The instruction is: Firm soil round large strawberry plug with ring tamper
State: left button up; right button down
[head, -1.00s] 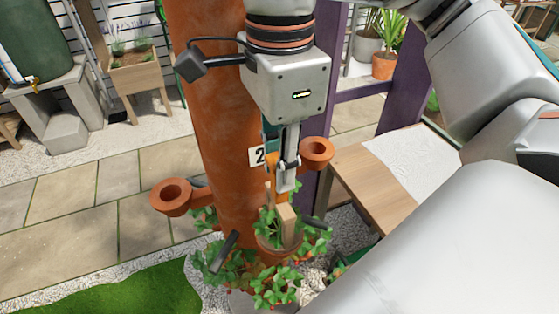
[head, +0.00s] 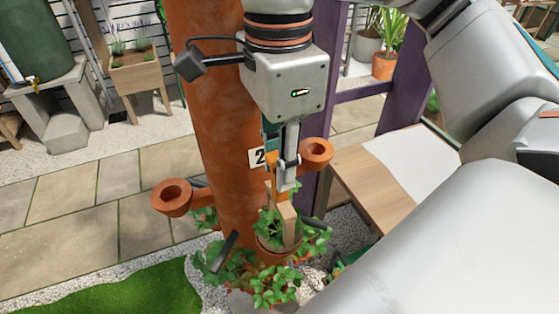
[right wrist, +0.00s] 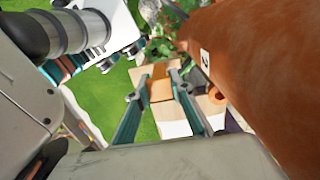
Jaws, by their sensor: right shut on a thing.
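My right gripper (head: 283,184) points down in front of the terracotta tower and is shut on the ring tamper (head: 289,224), a pale wooden piece with an orange part. In the right wrist view the tamper (right wrist: 160,89) sits between the two teal fingers. Its lower end is down among the green leaves of a strawberry plug (head: 268,221) in a terracotta pocket (head: 276,252) low on the tower. Leaves and the tamper hide the soil, and I cannot tell whether the tamper's ring touches it.
The tower (head: 212,100) stands close behind the gripper, with a number 2 label (head: 257,156). Cup-shaped pockets stick out left (head: 171,195) and right (head: 316,152). Dark pegs (head: 224,251) flank the plants. A wooden table (head: 370,185) with a white sheet is at the right.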

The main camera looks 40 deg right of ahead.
jog(key=shift+r, duration=0.6)
jog(key=shift+r+p, duration=0.8)
jog(key=shift+r, duration=0.15)
jog(key=shift+r+p, duration=0.85)
jog(key=shift+r, duration=0.4)
jog(key=shift+r+p, duration=1.5)
jog(key=shift+r, duration=0.4)
pick_arm(q)
notch_tip(320, 180, up, 7)
jog(key=shift+w+d, duration=0.25)
jog(key=shift+w, duration=0.1)
jog(key=shift+s+f, duration=0.2)
jog(key=shift+f, duration=0.1)
